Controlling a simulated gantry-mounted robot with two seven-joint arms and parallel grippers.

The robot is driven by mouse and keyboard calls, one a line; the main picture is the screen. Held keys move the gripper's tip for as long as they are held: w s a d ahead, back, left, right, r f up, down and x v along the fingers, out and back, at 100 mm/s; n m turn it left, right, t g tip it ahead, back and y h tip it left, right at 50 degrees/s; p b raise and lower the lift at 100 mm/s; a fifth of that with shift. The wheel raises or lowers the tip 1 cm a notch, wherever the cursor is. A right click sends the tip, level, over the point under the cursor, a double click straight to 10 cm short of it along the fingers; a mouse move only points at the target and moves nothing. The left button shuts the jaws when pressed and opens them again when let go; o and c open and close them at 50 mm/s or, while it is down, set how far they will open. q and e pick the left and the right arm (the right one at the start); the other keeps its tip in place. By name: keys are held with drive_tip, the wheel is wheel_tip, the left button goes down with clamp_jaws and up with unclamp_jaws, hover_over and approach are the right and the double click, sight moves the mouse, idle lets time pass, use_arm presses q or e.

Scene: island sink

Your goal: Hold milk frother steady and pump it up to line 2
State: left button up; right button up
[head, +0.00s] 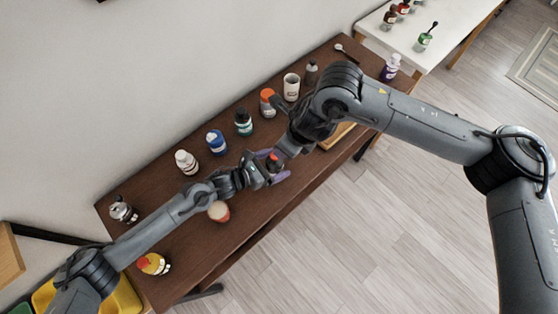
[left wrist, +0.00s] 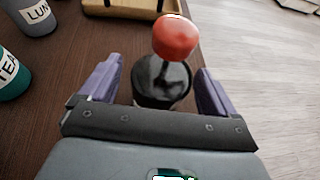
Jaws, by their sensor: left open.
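The milk frother is a dark round vessel (left wrist: 162,92) with a thin rod and a red knob (left wrist: 175,38) on top. In the left wrist view it stands between the two purple fingers of my left gripper (left wrist: 157,84), which is open, with gaps at both sides. In the head view the red knob (head: 273,159) shows between those fingers, and the vessel is mostly hidden. My right arm reaches in above and behind the frother. Its gripper (head: 290,146) is seen from above, and its fingers cannot be made out. No line marks are readable on the frother.
Several bottles and cups stand along the wall side of the brown table (head: 160,222), including a blue-capped bottle (head: 216,142) and a white cup (head: 291,86). A small cup (head: 219,211) stands below my left forearm. A wooden tray (head: 338,134) lies right of the frother.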

use_arm(q)
drive_tip(key=shift+x, duration=1.1)
drive_tip(key=c, duration=1.1)
drive_tip(key=shift+c, duration=0.2)
